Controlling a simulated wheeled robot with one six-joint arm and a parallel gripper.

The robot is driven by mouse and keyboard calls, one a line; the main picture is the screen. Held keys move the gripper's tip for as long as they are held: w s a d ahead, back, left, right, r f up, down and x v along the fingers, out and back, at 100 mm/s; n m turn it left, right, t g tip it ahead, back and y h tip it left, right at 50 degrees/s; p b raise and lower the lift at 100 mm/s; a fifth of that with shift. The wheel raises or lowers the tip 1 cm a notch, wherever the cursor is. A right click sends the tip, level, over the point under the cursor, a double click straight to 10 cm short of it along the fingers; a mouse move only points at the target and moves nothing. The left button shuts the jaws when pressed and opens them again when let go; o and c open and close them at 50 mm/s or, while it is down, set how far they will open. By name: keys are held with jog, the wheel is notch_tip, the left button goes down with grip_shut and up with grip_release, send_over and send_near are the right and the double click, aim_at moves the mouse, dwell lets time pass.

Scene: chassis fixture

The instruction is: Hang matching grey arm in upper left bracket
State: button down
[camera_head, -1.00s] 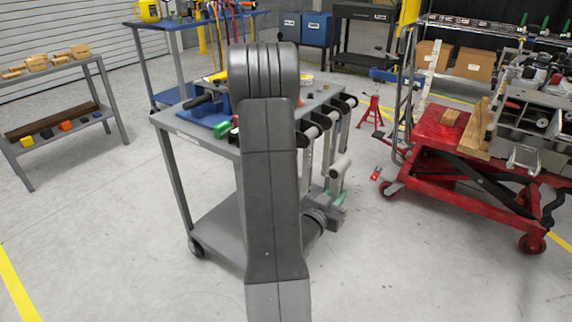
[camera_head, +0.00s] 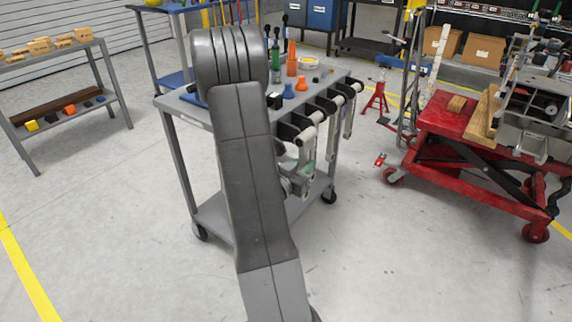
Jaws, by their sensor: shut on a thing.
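My gripper (camera_head: 298,182) is partly hidden behind my own arm link, low at the right side of the grey cart (camera_head: 215,212). It is shut on a grey arm (camera_head: 305,150), which has a pale cylindrical end near the cart's front black bracket. I cannot tell whether that end touches the bracket. Other grey arms (camera_head: 348,118) hang from black brackets (camera_head: 327,103) along the cart's right edge. A metal chassis (camera_head: 540,105) stands on the red lift table at the right; its upper left bracket is too small to make out.
The red lift table (camera_head: 470,165) also bears wood blocks (camera_head: 484,118). Orange and green tools (camera_head: 291,60) stand on the cart top. A red jack stand (camera_head: 377,95) is on the floor between cart and lift table. A shelf (camera_head: 60,110) stands at left. The foreground floor is clear.

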jog(key=w+a+f+b, duration=0.1)
jog(key=w+a+f, duration=0.2)
jog(key=a, duration=0.2)
jog(key=shift+w+a+b, duration=0.15)
jog(key=shift+w+b, duration=0.25)
jog(key=shift+f, duration=0.1)
dwell(0.4)
jog(key=shift+f, duration=0.15)
jog(key=c, duration=1.2)
grip_release()
jog(key=shift+c, duration=0.2)
jog(key=p+v, duration=0.2)
jog(key=v, duration=1.2)
